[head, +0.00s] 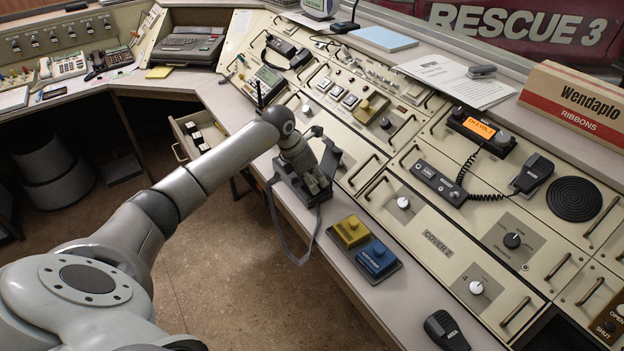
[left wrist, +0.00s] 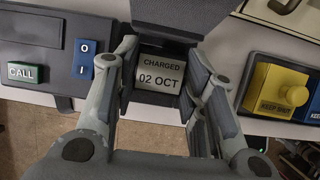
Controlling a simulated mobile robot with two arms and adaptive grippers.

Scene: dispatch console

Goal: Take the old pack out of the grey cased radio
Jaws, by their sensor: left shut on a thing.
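The grey cased radio (head: 300,191) sits at the console's front edge, its dark strap (head: 279,225) hanging over the edge. My left gripper (head: 305,172) reaches down over it and hides much of it. In the left wrist view, a dark pack (left wrist: 161,76) with a pale label, CHARGED 02 OCT, is between the fingers of my left gripper (left wrist: 165,92), which is shut on it. A dark grey casing (left wrist: 40,45) with a green CALL button and a blue O/I switch is left of the fingers. I cannot tell how far the pack is seated. My right gripper is out of view.
Yellow (head: 350,230) and blue (head: 377,257) push-button blocks stand close right of the radio. An open drawer (head: 180,148) with dark items is on the left. A corded handset (head: 445,330) lies at the front right. Sloping panels with handles and knobs rise behind.

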